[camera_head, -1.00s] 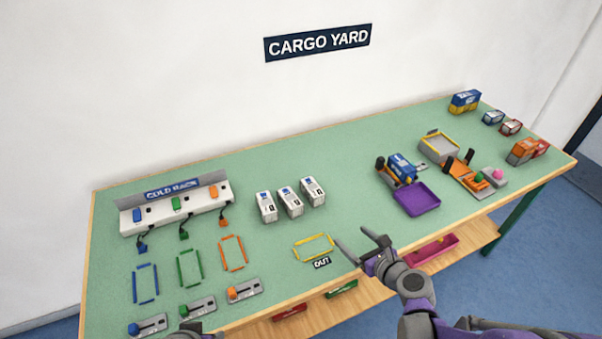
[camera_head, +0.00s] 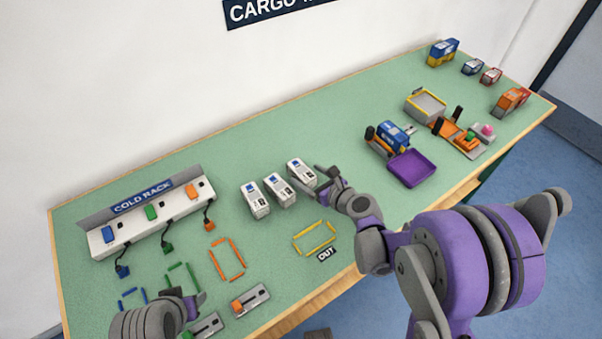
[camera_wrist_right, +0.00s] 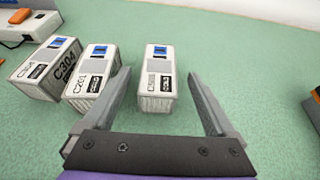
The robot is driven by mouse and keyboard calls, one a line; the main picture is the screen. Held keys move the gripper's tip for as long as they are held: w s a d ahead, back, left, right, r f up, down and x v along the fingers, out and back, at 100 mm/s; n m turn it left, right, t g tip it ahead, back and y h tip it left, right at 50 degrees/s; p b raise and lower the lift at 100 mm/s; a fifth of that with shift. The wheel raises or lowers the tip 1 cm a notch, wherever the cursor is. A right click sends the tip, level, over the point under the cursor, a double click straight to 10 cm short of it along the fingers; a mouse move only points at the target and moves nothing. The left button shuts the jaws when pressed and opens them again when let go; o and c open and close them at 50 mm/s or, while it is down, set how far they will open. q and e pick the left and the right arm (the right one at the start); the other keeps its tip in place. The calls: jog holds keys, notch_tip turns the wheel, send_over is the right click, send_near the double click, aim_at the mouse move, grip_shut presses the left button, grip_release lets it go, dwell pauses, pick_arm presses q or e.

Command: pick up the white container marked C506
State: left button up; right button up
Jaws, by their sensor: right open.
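Three white containers with blue patches stand in a row on the green table. In the right wrist view the left one (camera_wrist_right: 46,68) reads C304 and the middle one (camera_wrist_right: 93,78) reads C201. The code on the third white container (camera_wrist_right: 158,80) is too small to read; it is the rightmost of the row in the head view (camera_head: 301,172). My right gripper (camera_head: 319,180) is open and empty beside this third container. In the wrist view, the container shows between the two fingers, without clear contact. My left gripper (camera_head: 193,303) is at the lower left; its jaw opening is unclear.
The cold rack (camera_head: 150,212) stands left of the row. A yellow outline (camera_head: 314,237) marked OUT lies in front. A purple tray (camera_head: 408,168) and a blue container (camera_head: 393,137) are to the right. The table behind the row is clear.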

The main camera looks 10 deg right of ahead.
aim_at(298, 168)
jog(key=x, duration=0.5)
jog(key=shift+w+a+r, duration=0.1)
jog(key=shift+w+a, duration=0.15)
jog(key=shift+w, duration=0.1)
grip_shut()
